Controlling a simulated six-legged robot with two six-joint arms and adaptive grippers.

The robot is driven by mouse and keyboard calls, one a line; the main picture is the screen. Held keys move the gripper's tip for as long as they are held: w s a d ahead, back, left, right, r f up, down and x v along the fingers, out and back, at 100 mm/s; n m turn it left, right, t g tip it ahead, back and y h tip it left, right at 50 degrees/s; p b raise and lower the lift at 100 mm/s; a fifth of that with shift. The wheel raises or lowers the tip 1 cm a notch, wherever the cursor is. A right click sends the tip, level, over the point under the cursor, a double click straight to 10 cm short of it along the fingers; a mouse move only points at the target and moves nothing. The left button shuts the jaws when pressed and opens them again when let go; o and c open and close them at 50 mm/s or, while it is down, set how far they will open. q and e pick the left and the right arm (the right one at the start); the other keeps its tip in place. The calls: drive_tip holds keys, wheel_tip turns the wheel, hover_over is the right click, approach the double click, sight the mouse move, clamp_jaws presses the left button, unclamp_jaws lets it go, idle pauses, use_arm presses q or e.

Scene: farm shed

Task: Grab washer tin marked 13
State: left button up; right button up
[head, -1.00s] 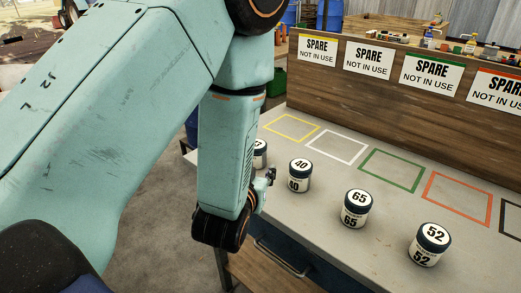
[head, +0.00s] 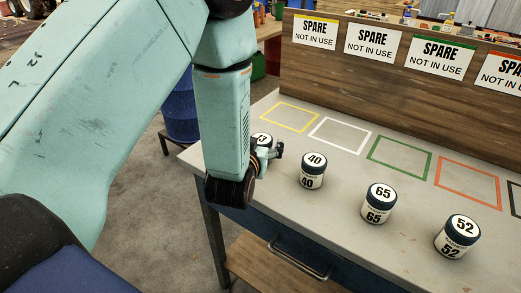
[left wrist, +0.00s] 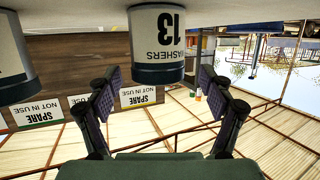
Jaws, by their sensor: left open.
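The white washer tin with a dark lid marked 13 (head: 262,139) stands on the bench at the left end of the row, partly hidden by my left arm and gripper. In the left wrist view, which is upside down, the tin (left wrist: 157,45) is just beyond and between the spread fingers. My left gripper (left wrist: 160,84) is open and empty, with a gap on each side of the tin. In the head view the left gripper (head: 268,156) is low, in front of the tin. My right gripper is not in view.
Tins marked 40 (head: 312,171), 65 (head: 378,204) and 52 (head: 457,237) stand to the right on the grey bench (head: 340,225). Coloured empty outlines lie behind them. A wooden back panel (head: 400,100) carries SPARE signs. A blue barrel (head: 181,118) stands left of the bench.

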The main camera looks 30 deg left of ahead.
use_arm(q)
drive_tip(key=shift+w+d+f, duration=0.1)
drive_tip(key=shift+w+f, duration=0.15)
drive_tip(key=shift+w, duration=0.35)
drive_tip(key=shift+w+f, duration=0.2)
drive_tip(key=shift+w, duration=0.35)
drive_tip(key=shift+a, duration=0.2)
drive_tip(key=shift+s+a, duration=0.3)
drive_tip(key=shift+w+d, duration=0.25)
drive_tip(key=shift+d, duration=0.25)
drive_tip(key=c, duration=0.4)
drive_tip(key=shift+c, duration=1)
drive_tip(key=shift+s+a, duration=0.2)
drive_tip(key=shift+a, duration=0.2)
drive_tip(key=c, duration=0.4)
drive_tip(key=shift+w+d, duration=0.2)
drive_tip(key=c, duration=0.3)
